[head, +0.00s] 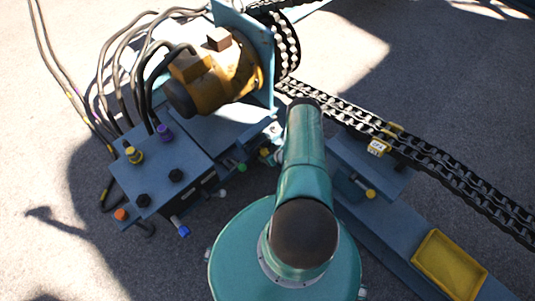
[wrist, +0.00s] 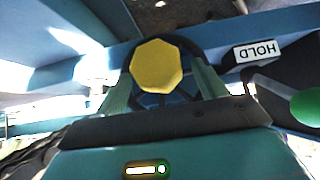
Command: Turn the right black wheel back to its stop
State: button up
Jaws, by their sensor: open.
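In the wrist view a black wheel (wrist: 190,44) with dark spokes stands against a blue panel. A yellow eight-sided cap (wrist: 157,66) covers its middle; I cannot tell whether it is the wheel's hub. My gripper (wrist: 161,76) is open, with one teal finger on each side of the cap and over the wheel's lower part. Contact between the fingers and the wheel cannot be made out. Only one such wheel shows there. In the head view my own arm hides the gripper, and no such wheel can be picked out.
In the head view a blue box (head: 160,170) with coloured knobs and cables stands left of my arm. A chain (head: 440,170) and a yellow tray (head: 449,267) lie to the right.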

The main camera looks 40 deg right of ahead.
jog(key=shift+w+f, duration=0.2)
jog(key=c, duration=1.4)
jog(key=shift+a+h, duration=0.15)
jog(key=shift+h, duration=0.15)
jog(key=shift+a+n+h, duration=0.15)
jog(key=shift+n+h, duration=0.25)
jog(key=shift+h, duration=0.6)
